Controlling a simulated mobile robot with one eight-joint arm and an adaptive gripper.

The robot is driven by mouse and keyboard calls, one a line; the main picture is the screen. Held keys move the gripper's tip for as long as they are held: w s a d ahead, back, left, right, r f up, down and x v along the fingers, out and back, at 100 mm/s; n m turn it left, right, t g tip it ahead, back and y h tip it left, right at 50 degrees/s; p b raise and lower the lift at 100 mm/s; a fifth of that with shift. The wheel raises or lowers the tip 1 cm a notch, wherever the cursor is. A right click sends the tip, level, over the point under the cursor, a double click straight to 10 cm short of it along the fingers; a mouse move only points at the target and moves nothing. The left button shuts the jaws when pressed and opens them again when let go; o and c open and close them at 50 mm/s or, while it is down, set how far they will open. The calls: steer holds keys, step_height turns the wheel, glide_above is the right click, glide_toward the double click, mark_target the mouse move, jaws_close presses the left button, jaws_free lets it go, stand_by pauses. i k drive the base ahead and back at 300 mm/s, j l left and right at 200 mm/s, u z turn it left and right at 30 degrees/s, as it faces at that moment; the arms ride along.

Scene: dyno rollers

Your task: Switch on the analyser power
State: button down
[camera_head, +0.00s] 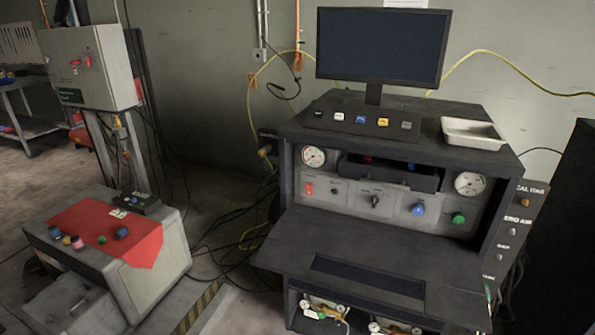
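A dark analyser console (360,240) stands right of centre with a black monitor (382,45) on top, its screen dark. On its pale front panel is a small red switch (309,188) at the left, under a round gauge (313,157). To its right are a small dark green button (335,191), a black selector knob (375,200), a blue knob (418,209) and a green knob (458,218). The panel labels are too small to read, and I cannot tell the red switch's position. My gripper is not in view.
A white tray (473,133) and several coloured buttons sit on the console top. A side panel (515,235) with knobs juts out at right. A low cabinet with a red cloth (90,226) stands left, below a wall-type box (85,68). Cables (235,235) cross the floor between.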

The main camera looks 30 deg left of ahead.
mark_target(309, 187)
steer(key=i+j, duration=0.15)
steer(key=j, duration=0.25)
steer(key=i+j+z, duration=0.1)
steer(key=j, duration=0.3)
steer(key=i+j, duration=0.15)
steer(key=j, duration=0.25)
steer(key=i+j+z, duration=0.15)
steer(key=j, duration=0.25)
